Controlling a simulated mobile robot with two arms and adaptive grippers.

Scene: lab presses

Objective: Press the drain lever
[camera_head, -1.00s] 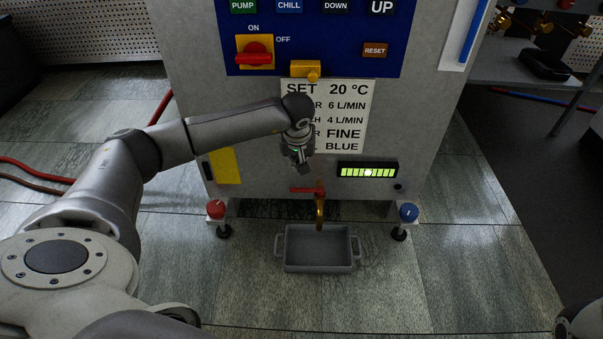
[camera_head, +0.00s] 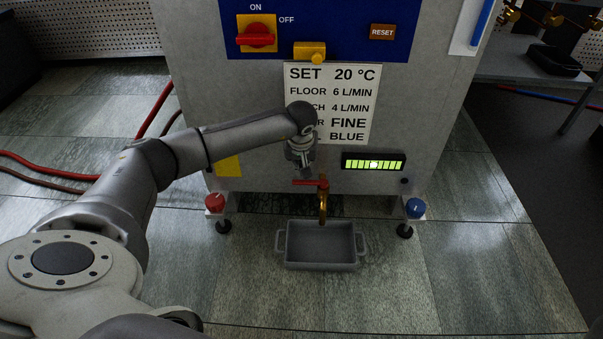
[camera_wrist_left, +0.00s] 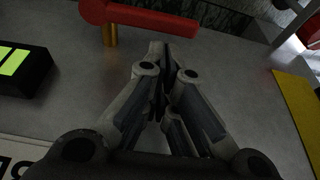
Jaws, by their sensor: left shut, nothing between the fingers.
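The drain lever (camera_head: 308,183) is a red horizontal handle on a brass tap (camera_head: 322,206) low on the front of the grey machine (camera_head: 250,120). My left gripper (camera_head: 304,172) is shut and empty, pointing down just above the lever. In the left wrist view the shut fingertips (camera_wrist_left: 162,48) are close to the red lever (camera_wrist_left: 150,18), which lies just beyond them. I cannot tell from the pictures whether they touch. The right gripper is in neither view now.
A grey tray (camera_head: 288,245) sits on the floor under the tap. A lit green display (camera_head: 374,164) is right of the lever. Red (camera_head: 215,202) and blue (camera_head: 415,207) knobs flank the machine's base. A yellow block (camera_head: 310,51) juts out above the sign.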

